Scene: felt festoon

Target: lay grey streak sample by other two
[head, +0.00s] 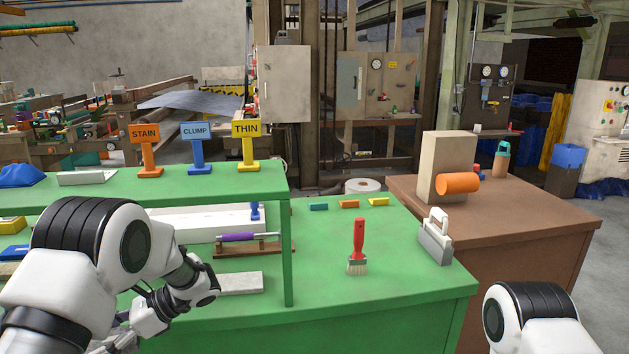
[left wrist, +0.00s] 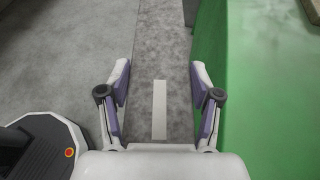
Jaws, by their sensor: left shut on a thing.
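My left gripper (left wrist: 160,90) is shut on the grey streak sample (left wrist: 160,45), a wide speckled grey piece with a pale strip down its middle. It spans between the spread fingers and reaches away from them, beside the green bench edge. My right gripper is not in view.
Signs for STAIN (head: 145,133), CLUMP (head: 196,132) and THIN (head: 247,129) stand on the green shelf (head: 185,187). The bench front is clear.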

